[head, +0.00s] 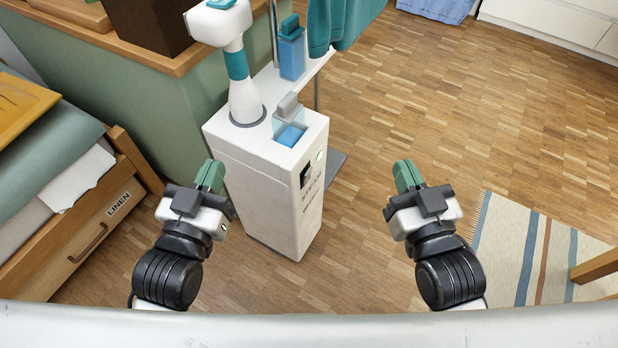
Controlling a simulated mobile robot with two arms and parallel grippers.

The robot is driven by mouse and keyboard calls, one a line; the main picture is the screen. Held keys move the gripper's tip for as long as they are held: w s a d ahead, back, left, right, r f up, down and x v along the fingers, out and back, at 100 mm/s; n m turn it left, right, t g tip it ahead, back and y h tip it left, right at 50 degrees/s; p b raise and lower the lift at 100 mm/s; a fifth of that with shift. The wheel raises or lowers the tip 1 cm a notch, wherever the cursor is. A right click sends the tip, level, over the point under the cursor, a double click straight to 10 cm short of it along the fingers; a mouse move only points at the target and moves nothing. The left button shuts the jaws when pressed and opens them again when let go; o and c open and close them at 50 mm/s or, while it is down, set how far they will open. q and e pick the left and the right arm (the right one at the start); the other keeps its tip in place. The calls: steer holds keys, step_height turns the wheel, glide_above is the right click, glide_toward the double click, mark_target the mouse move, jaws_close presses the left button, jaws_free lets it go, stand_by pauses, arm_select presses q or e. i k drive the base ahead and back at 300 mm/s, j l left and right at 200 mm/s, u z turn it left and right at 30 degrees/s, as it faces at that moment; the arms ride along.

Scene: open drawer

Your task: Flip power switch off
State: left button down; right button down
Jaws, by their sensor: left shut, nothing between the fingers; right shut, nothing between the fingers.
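A white cabinet-like machine (266,165) stands on the floor ahead, left of the middle. A dark power switch (305,175) sits high on its right-hand side face, above some printed lettering. A small round light or button (320,155) is beside it, higher up. I cannot tell the switch's position at this size. My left gripper (210,176) is shut and empty, in front of the machine's left side in the picture. My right gripper (407,176) is shut and empty over open floor, well to the right of the switch. Neither appears to touch the switch.
Teal cloth (340,20) hangs behind. A linen drawer (95,225) stands open at left. The floor at right is clear up to a striped rug (510,245).

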mark_target(306, 176)
steer(key=u, duration=0.4)
steer(key=l+u, duration=0.45)
steer(key=l, duration=0.15)
steer(key=l+u, duration=0.5)
steer(key=k+l, duration=0.1)
steer(key=l, duration=0.6)
steer(key=l+u, duration=0.1)
steer(key=l, duration=0.6)
steer(key=k, duration=0.05)
